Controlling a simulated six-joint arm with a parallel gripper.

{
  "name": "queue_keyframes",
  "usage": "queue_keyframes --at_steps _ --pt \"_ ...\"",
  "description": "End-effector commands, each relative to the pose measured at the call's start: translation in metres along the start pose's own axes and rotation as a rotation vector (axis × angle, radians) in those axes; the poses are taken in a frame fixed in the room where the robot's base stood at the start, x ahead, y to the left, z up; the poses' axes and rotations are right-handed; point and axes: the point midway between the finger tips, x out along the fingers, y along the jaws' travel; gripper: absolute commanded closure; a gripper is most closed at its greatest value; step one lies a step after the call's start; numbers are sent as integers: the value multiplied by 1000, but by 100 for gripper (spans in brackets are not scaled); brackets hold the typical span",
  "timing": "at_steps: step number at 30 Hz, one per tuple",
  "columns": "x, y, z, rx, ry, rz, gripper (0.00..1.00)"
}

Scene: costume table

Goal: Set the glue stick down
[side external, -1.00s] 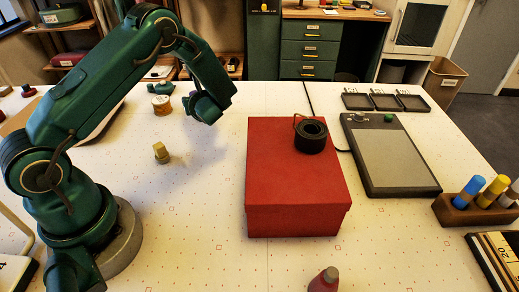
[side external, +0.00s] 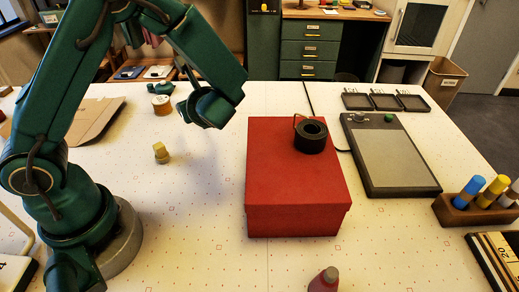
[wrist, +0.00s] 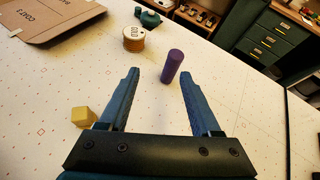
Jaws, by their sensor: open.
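A purple cylinder (wrist: 172,66), which looks like the glue stick, stands upright on the white table in the wrist view. It shows between and just beyond the tips of my gripper (wrist: 160,73). The two fingers are wide apart and nothing is held. In the side view the wrist end of my arm is over the table, left of the red box; I cannot make out the purple cylinder there.
A yellow piece (side external: 161,153) and a labelled spool (side external: 162,104) stand nearby. Flat cardboard (wrist: 45,18) lies at the back left. A red box (side external: 290,190) bears a black roll (side external: 310,138).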

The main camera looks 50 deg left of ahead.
Motion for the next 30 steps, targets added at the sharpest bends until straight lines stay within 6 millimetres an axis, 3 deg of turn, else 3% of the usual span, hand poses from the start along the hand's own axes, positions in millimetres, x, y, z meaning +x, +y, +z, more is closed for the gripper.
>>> queue_keyframes --at_steps 5,13,22,30 --pt "-28 40 14 -382 160 148 36" --pt "-88 82 7 -988 446 368 36" --pt "-161 87 -3 -1594 799 573 36" --pt "-194 81 -2 -1831 983 664 36"
